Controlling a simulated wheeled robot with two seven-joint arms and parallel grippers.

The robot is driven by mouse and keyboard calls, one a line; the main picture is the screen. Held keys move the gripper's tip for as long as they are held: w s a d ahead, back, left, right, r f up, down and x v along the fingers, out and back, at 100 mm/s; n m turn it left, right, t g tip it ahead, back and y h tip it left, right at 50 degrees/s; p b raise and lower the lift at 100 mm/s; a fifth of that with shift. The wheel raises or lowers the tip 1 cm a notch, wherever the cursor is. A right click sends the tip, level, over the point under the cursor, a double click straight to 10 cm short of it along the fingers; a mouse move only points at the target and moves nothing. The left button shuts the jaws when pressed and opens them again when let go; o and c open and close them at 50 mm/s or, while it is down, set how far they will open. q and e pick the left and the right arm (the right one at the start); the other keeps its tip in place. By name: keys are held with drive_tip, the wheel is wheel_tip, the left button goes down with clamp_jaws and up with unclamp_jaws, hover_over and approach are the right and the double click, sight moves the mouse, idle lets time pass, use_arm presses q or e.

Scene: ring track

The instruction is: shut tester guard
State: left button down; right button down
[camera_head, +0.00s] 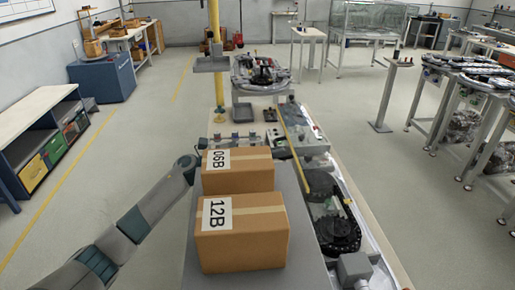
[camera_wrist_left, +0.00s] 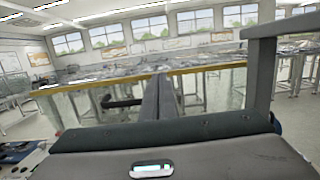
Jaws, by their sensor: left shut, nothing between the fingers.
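The tester guard looks like a clear panel with a yellow top edge (camera_wrist_left: 215,68), standing across the left wrist view. In the head view its yellow edge (camera_head: 293,150) runs lengthwise along the bench, right of the boxes. My left gripper (camera_wrist_left: 161,100) is shut and empty, its fingers pointing at the panel near the yellow edge. Whether they touch it I cannot tell. In the head view my left arm passes behind the boxes, and the gripper (camera_head: 284,153) shows only partly beside the upper box. A dark bar (camera_wrist_left: 124,102) shows by the panel. My right gripper is not in view.
Two cardboard boxes, 06B (camera_head: 254,175) and 12B (camera_head: 262,245), sit close in front and hide part of my left arm. A yellow post (camera_head: 218,90) stands behind them. A dark track (camera_head: 338,228) lies at the right. Open floor (camera_head: 130,150) is at the left.

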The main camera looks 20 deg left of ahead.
use_arm(q)
drive_tip(key=shift+p+x, duration=0.35)
drive_tip(key=shift+x, duration=0.55)
